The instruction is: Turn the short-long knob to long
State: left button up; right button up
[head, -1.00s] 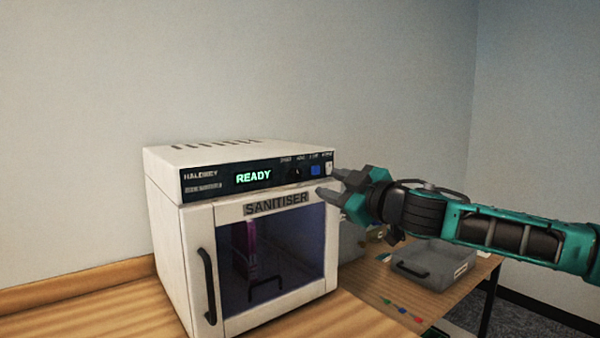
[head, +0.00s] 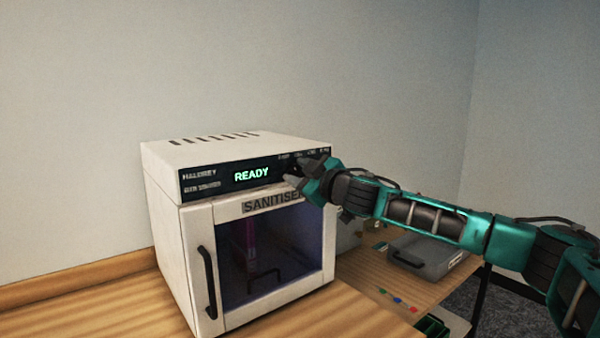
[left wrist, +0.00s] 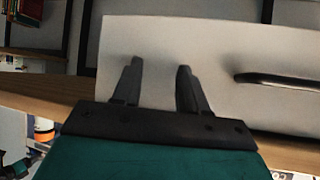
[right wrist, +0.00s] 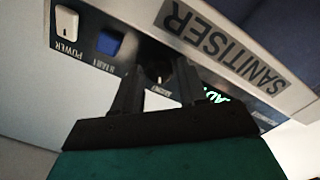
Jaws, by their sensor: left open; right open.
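The white sanitiser (head: 170,240) stands on the wooden counter, its dark panel lit with READY. My right gripper (head: 290,172) reaches in from the right, at the right part of the panel, and hides the knob in the head view. In the right wrist view the dark round knob (right wrist: 160,74) with a small white mark shows between the open fingertips of my right gripper (right wrist: 158,78); the label by it is too small to read. Contact cannot be told. My left gripper (left wrist: 160,75) is open and empty in the left wrist view, and out of the head view.
The blue start button (right wrist: 109,43) and white power switch (right wrist: 67,25) sit beside the knob. The door handle (head: 208,283) is at the sanitiser's left front. A grey tray (head: 425,262) stands on the lower table at right. A white panel (left wrist: 210,50) faces my left gripper.

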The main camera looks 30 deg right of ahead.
jog(key=c, duration=0.8)
jog(key=shift+o, duration=0.2)
jog(key=shift+m, duration=0.8)
jog(key=m, duration=0.8)
jog(key=shift+m, duration=0.4)
jog(key=shift+d+m, duration=0.1)
jog(key=shift+m, duration=0.5)
